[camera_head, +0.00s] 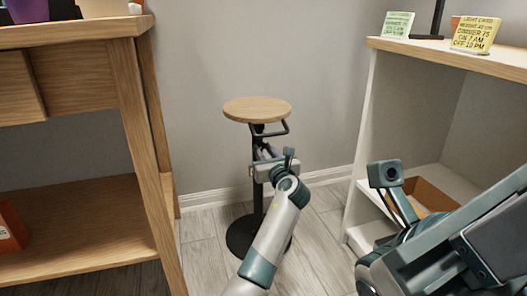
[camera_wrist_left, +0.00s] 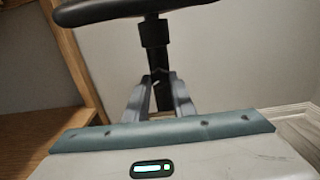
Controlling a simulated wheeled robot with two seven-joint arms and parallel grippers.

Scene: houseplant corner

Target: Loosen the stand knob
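The stand has a round wooden top (camera_head: 257,109), a dark post (camera_head: 258,205) and a dark round base (camera_head: 241,238). It stands upright on the floor. My left gripper (camera_head: 262,160) is at the upper post, below the top. In the left wrist view, its two grey fingers (camera_wrist_left: 160,82) are apart, with the dark post (camera_wrist_left: 157,60) showing between and behind them. I cannot tell if they touch or grip anything. I cannot make out the knob; the fingers may hide it. My right arm shows at the lower right; its fingertips do not show.
A wooden table (camera_head: 140,110) stands at left, its leg close to the stand. A white shelf unit (camera_head: 362,150) with a wooden top stands at right, holding cards (camera_head: 475,35) and, lower, an open box (camera_head: 428,192). The wall is close behind the stand.

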